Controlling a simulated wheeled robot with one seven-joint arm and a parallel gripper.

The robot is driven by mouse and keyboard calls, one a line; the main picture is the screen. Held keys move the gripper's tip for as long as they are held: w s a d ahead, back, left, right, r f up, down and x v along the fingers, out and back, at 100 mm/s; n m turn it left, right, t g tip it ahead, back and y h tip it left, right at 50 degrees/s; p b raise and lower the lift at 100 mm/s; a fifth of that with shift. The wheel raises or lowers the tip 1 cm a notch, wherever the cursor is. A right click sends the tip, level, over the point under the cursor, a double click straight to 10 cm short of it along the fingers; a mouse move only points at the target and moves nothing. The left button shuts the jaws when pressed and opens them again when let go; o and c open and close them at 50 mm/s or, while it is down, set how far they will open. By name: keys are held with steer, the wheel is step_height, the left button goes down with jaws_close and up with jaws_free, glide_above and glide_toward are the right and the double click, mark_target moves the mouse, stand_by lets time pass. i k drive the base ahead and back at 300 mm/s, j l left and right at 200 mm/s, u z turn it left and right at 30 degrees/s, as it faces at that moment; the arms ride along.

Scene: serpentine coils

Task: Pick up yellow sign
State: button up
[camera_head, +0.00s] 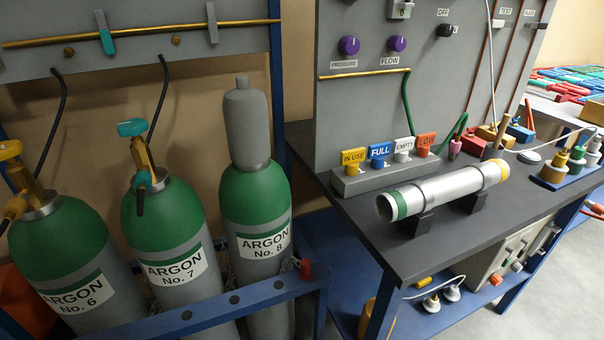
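The yellow sign (354,157) reads "IN USE". It stands upright at the left end of a grey holder block (345,186) on the dark bench top. Its lower part sits at the block, and its face is fully visible. To its right in the same row stand a blue "FULL" sign (380,151), a white "EMPTY" sign (404,146) and an orange "LOW" sign (426,141). My gripper is not in view.
A silver tube (445,190) with green and orange bands lies on two dark supports in front of the signs. A grey panel (345,110) rises behind them. Green argon cylinders (255,195) stand to the left. The bench's front left corner (385,240) is clear.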

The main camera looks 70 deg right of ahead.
mark_target(350, 159)
steer(key=k+l+z, duration=0.3)
steer(key=k+l, duration=0.15)
steer(key=l, duration=0.2)
steer(key=k+l+z, duration=0.15)
steer(key=l, duration=0.2)
steer(key=k+l+z, duration=0.15)
steer(key=k+l, duration=0.1)
steer(key=l, duration=0.1)
